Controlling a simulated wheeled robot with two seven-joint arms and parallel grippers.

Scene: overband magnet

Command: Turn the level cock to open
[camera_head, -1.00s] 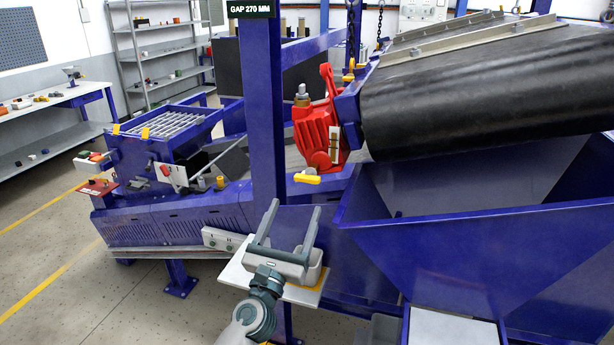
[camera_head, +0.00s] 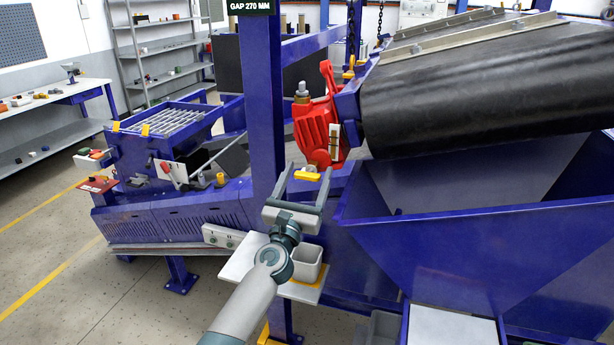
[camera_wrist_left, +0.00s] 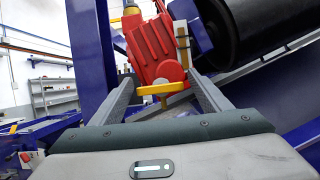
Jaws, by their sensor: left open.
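The level cock shows as a small yellow lever handle (camera_head: 307,175) at the bottom of a red gearbox housing (camera_head: 317,128) on the end of the black drum. In the left wrist view the yellow lever (camera_wrist_left: 163,88) lies roughly crosswise under the red housing (camera_wrist_left: 155,48). My left gripper (camera_head: 306,178) is open, its two fingers reaching up toward the lever. In the wrist view the lever shows between the fingers (camera_wrist_left: 168,92), beyond the palm. I cannot tell whether the fingers touch it. My right gripper is not in view.
A blue post (camera_head: 263,100) stands close left of my gripper. A blue hopper (camera_head: 440,250) and the black drum (camera_head: 490,95) fill the right.

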